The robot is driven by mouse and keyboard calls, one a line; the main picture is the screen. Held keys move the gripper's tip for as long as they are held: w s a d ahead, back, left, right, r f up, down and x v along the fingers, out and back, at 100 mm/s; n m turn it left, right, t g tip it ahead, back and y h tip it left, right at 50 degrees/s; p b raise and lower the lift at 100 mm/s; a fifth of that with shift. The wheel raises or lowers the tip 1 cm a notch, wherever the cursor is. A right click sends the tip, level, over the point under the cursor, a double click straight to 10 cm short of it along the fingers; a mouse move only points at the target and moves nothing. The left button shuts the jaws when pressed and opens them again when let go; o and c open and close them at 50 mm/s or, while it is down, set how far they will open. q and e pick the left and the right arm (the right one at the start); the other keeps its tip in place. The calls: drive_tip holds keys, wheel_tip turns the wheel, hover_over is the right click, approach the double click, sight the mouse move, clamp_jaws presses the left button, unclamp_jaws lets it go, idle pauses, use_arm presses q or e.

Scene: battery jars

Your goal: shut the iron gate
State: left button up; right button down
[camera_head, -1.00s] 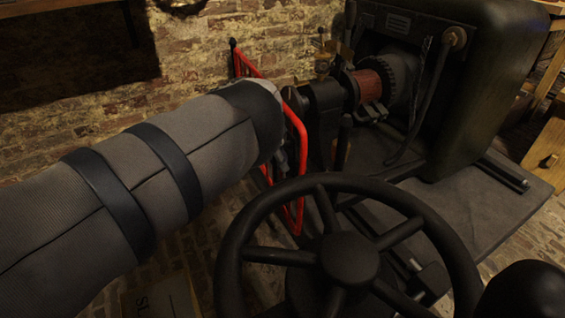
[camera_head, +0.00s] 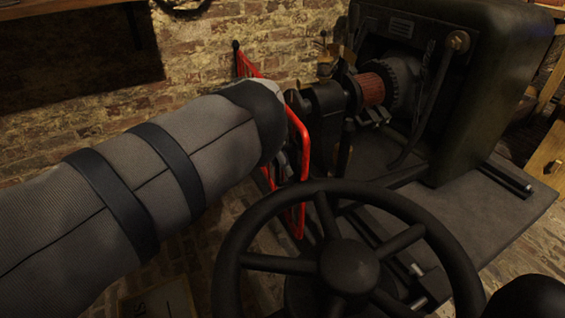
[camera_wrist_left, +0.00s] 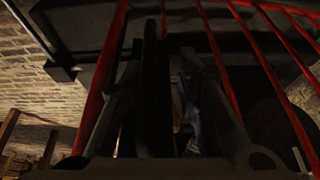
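The iron gate (camera_head: 302,140) is a frame of red bars left of the machine in the head view. My left arm covers much of it. In the left wrist view, several red bars (camera_wrist_left: 214,58) of the gate run up past my left gripper (camera_wrist_left: 160,55). Its two fingers lean inward, with a dark upright shape between them. It is too dark to tell whether they grip anything. In the head view the left gripper is mostly hidden behind my grey sleeve, close to the gate. My right gripper is not in view.
A black spoked handwheel (camera_head: 348,265) fills the lower middle of the head view. Right of the gate is a dark machine (camera_head: 480,85) with a reddish coil (camera_head: 370,88) on a flat base (camera_head: 490,220). A brick wall (camera_head: 225,45) stands behind.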

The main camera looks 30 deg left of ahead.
use_arm(q)
drive_tip(key=v, duration=1.1)
drive_tip(key=shift+r, duration=0.4)
drive_tip(key=shift+a, duration=0.1)
drive_tip(key=shift+c, duration=0.6)
